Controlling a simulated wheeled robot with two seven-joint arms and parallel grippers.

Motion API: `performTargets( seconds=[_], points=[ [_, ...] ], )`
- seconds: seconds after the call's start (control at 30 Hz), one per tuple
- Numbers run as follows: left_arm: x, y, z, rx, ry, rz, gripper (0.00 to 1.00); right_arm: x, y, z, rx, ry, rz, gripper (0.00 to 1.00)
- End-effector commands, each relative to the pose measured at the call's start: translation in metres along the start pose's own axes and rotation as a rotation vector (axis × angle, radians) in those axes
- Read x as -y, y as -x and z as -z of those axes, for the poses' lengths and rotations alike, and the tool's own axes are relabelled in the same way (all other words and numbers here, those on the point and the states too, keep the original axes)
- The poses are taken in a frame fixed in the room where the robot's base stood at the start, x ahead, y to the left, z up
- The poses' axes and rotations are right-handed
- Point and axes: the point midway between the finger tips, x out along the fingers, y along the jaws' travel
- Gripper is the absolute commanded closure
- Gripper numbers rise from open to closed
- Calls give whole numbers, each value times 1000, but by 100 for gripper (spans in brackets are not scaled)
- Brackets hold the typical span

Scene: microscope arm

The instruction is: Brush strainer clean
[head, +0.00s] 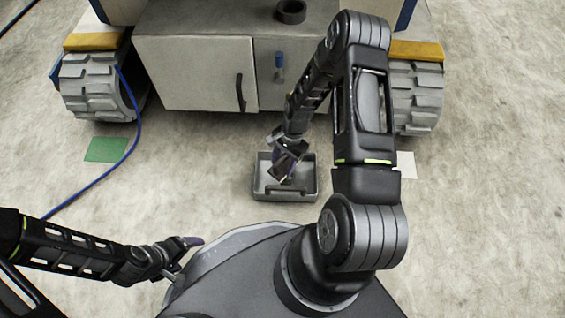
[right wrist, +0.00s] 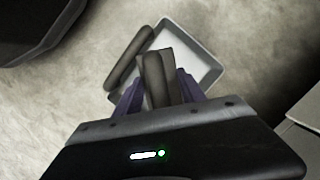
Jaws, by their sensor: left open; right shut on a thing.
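A shallow grey tray (head: 315,180), which may be the strainer, rests on the floor with a bar-like handle at its near side. It also shows in the right wrist view (right wrist: 208,50), with a dark handle (right wrist: 130,58) along its left edge. My right gripper (head: 285,172) points down into the tray. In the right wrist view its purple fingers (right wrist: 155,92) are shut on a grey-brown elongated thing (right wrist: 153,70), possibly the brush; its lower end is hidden. My left gripper (head: 188,256) is open and empty near my base, far from the tray.
A wheeled grey cabinet (head: 190,75) with chunky wheels stands behind the tray. A blue cable (head: 95,185) and green patch (head: 106,149) lie left.

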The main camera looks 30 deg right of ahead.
Motion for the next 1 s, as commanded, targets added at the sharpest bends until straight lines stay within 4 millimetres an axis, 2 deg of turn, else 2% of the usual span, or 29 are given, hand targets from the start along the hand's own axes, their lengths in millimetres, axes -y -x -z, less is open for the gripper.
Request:
performTargets(
  seconds=[0.5,1.0],
  points=[
    [3,-10,-1,0,0,0,19,0,5,26,-1,-1,1,91],
    [3,-8,-1,0,0,0,19,0,5,24,-1,0,0,91]
  ],
)
